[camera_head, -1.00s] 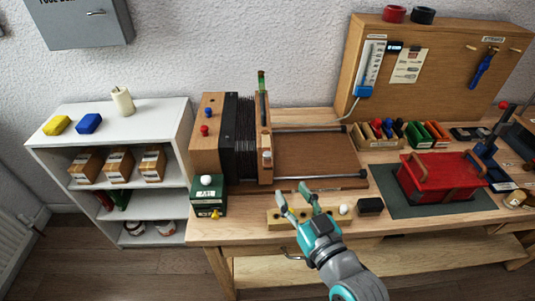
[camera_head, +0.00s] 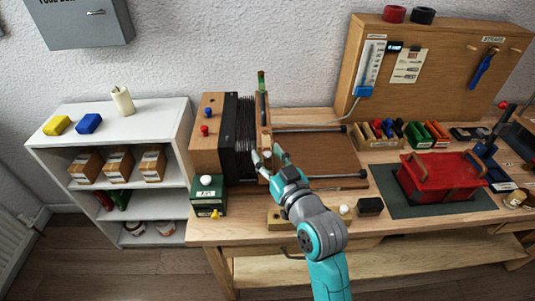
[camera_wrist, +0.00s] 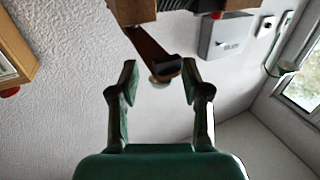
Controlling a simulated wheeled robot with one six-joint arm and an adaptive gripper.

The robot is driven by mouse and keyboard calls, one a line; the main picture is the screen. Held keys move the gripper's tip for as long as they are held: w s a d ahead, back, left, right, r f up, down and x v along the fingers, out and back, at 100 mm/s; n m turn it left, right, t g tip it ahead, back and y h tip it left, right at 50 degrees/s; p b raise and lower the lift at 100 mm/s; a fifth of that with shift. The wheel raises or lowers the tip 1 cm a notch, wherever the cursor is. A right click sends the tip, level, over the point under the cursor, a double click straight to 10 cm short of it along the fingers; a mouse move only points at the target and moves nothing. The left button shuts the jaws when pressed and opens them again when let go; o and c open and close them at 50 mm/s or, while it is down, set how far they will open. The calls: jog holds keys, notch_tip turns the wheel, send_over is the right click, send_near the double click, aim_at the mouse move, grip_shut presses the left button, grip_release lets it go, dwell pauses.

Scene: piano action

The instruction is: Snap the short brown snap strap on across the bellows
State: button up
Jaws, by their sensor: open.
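The dark pleated bellows (camera_head: 245,130) stand on the bench, pressed between a wooden box (camera_head: 208,135) and an upright wooden end frame (camera_head: 264,112). In the wrist view a short brown strap (camera_wrist: 150,45) reaches from a wooden part. My gripper (camera_head: 266,155) is at the front face of the end frame, by the bellows' front edge. In the wrist view my open gripper (camera_wrist: 160,80) has the strap's end between and just beyond its fingertips, with gaps on both sides. In the head view my fingers largely hide the strap.
Two metal rods (camera_head: 335,178) run right from the end frame over a brown board (camera_head: 325,155). A green box with a white knob (camera_head: 207,195) stands front left. A wooden block (camera_head: 274,217) lies below my arm. A red case (camera_head: 440,177) is farther right.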

aim_at(230, 142)
jog(key=shift+w+a, duration=0.15)
jog(key=shift+w, duration=0.15)
grip_shut()
jog(key=shift+a, duration=0.15)
jog(key=shift+w+a+m+g+h, duration=1.45)
jog(key=shift+m+h, duration=1.3)
jog(key=shift+h, duration=1)
jog(key=shift+w+a+m+g+h, duration=1.15)
jog(key=shift+w+a+m+h, duration=0.45)
jog(key=shift+m+h, duration=1.7)
jog(key=shift+w+a+m+g+h, duration=1.5)
jog(key=shift+m+h, duration=0.75)
jog(key=shift+h, duration=2)
jog(key=shift+s+a, duration=0.15)
jog(key=shift+a, duration=0.05)
